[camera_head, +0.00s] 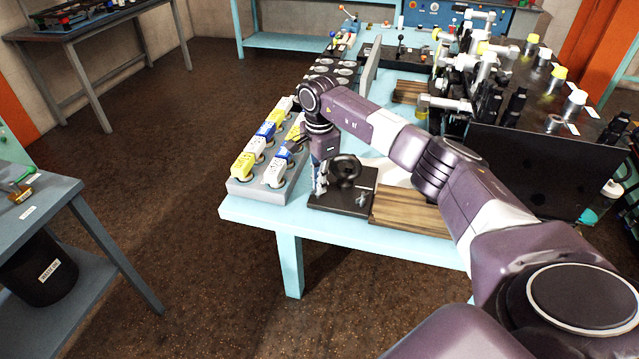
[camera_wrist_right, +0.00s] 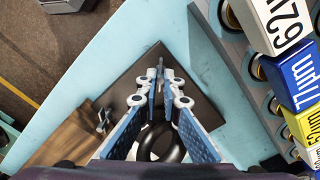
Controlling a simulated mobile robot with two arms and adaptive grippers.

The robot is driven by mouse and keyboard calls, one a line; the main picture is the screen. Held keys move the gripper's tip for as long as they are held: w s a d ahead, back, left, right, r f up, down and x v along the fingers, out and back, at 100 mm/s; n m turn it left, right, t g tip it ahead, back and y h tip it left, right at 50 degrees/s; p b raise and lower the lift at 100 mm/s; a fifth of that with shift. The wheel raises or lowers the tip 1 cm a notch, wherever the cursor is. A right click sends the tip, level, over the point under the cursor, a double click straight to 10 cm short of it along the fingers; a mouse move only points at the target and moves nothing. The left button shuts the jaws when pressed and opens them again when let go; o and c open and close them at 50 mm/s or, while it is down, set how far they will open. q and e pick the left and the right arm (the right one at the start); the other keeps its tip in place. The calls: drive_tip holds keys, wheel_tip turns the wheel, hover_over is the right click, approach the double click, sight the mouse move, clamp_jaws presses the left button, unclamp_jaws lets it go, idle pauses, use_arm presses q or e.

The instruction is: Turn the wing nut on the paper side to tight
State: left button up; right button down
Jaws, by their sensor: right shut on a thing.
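A black clamp fixture (camera_head: 336,207) with a flat base plate and a round black handwheel (camera_head: 345,171) sits near the front edge of the light blue table. My right gripper (camera_head: 319,188) points down at the left part of this plate. In the right wrist view, its blue-padded fingers (camera_wrist_right: 160,80) close at the tips on a small metal part, which I take to be a wing nut; the tips mostly hide it. A second small metal wing nut (camera_wrist_right: 103,120) stands free on the plate; it also shows in the head view (camera_head: 361,199). My left gripper is out of view.
A grey rack (camera_head: 250,189) with yellow, white and blue labelled blocks stands just left of the fixture. A wooden board (camera_head: 405,213) lies to its right. A large black panel (camera_head: 545,165) and several fittings fill the table's right side.

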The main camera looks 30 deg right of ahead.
drive_tip(key=m+b, duration=0.1)
drive_tip(key=m, duration=0.5)
drive_tip(key=shift+m, duration=0.3)
drive_tip(key=m, duration=0.3)
drive_tip(key=shift+s+r+m, duration=0.1)
drive_tip(key=shift+m, duration=0.3)
drive_tip(key=m, duration=0.3)
drive_tip(key=shift+a+m, duration=0.1)
drive_tip(key=shift+m, duration=0.2)
drive_tip(key=m, duration=0.6)
drive_tip(key=shift+a, duration=0.15)
drive_tip(key=m, duration=0.7)
drive_tip(key=shift+a+r+p, duration=0.1)
drive_tip(key=shift+p, duration=0.3)
drive_tip(key=c, duration=2.1)
unclamp_jaws()
wheel_tip(320, 180, up, 12)
drive_tip(key=shift+f, duration=0.1)
